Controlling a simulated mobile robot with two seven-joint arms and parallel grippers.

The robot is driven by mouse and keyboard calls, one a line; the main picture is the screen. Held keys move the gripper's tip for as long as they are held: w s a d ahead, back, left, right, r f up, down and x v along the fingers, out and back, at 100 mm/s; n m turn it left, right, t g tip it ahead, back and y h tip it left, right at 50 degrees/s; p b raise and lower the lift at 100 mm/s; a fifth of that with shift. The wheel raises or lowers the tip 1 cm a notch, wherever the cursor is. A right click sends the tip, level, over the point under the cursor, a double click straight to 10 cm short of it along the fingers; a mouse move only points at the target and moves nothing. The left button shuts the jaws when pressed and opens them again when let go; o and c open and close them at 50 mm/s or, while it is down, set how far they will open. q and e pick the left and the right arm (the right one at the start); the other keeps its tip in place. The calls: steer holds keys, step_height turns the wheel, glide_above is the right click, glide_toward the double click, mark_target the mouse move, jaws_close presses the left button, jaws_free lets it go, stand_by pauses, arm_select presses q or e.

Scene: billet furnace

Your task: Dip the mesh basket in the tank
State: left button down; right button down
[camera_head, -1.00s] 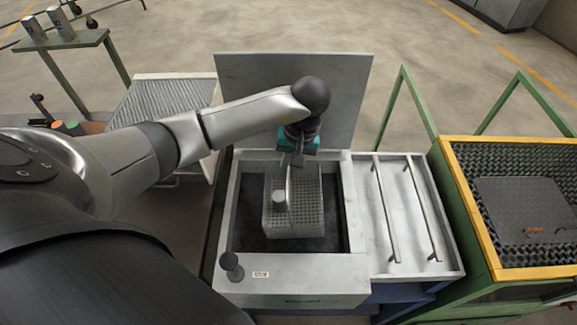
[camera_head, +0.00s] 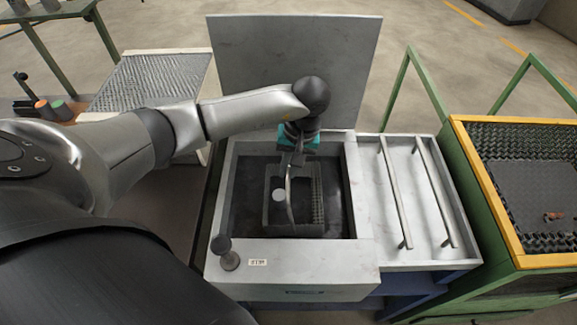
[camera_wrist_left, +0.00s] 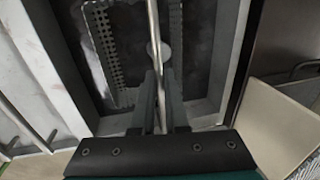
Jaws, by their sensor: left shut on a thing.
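The mesh basket (camera_head: 318,200) is inside the open tank (camera_head: 300,274), upright, with its lower part sunk in the dark bath and its rim still showing. A grey round part (camera_head: 279,195) shows inside it. My left gripper (camera_head: 292,158) is above the basket, shut on its upright handle (camera_head: 290,195). In the left wrist view, the gripper fingers (camera_wrist_left: 160,105) close on the handle (camera_wrist_left: 154,35), and the basket's perforated wall (camera_wrist_left: 105,45) lies below. My right gripper is not in view.
The raised lid (camera_head: 295,70) stands behind the tank. A drain tray with two rails (camera_head: 425,190) adjoins on the right, then a yellow-edged bin (camera_head: 490,225). A ribbed tray (camera_head: 150,78) is at the left. A dark knob (camera_head: 221,245) stands on the tank's front left corner.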

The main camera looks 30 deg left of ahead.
arm_select(q)
steer(key=shift+w+f+b, duration=0.1)
steer(key=shift+f+b, duration=4.85)
steer(key=shift+f, duration=0.6)
steer(key=shift+r, duration=0.1)
steer(key=shift+r+p, duration=4.35)
steer(key=shift+r, duration=1.7)
step_height(320, 180, up, 12)
steer(key=p, duration=0.7)
steer(key=shift+f, duration=0.2)
